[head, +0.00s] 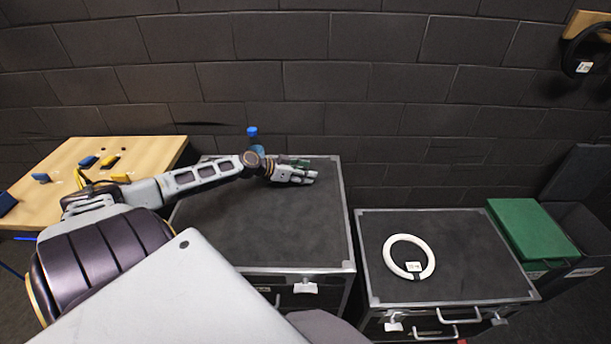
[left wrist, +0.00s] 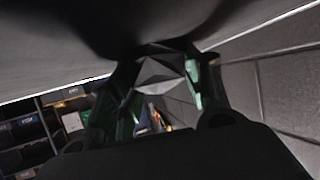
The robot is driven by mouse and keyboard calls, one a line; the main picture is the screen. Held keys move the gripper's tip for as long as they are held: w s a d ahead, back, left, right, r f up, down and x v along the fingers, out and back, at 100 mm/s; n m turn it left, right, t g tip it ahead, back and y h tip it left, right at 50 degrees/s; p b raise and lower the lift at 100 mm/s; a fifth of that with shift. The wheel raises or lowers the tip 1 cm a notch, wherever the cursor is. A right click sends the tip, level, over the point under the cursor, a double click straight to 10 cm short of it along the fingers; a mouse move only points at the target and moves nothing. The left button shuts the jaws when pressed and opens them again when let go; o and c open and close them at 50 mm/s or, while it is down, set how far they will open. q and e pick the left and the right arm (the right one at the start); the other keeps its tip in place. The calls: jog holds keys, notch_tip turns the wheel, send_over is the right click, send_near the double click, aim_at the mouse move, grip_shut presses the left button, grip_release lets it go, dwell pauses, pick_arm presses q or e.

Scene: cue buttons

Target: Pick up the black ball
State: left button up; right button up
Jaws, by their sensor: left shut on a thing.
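My left gripper (head: 297,174) is over the far right part of the large black case (head: 260,225), near its back edge. In the left wrist view, its two green fingers (left wrist: 163,90) close on a dark grey faceted, roundish thing, which I take to be the black ball (left wrist: 160,72). The ball is right by the case's dark surface; I cannot tell whether it touches it. In the head view the ball is hidden by the gripper. My right gripper is not in view.
A blue-capped bottle (head: 252,132) stands behind my left wrist. A wooden table (head: 130,150) with blue and yellow pieces is at the left. A lower black case (head: 455,245) carrying a white ring (head: 391,257) is at the right, beside a green box (head: 533,232). A dark block wall is behind.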

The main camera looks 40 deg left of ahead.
aim_at(305, 170)
pick_arm(q)
jog(key=shift+r, duration=0.15)
jog(key=shift+r+p, duration=0.45)
jog(key=shift+r, duration=4.4)
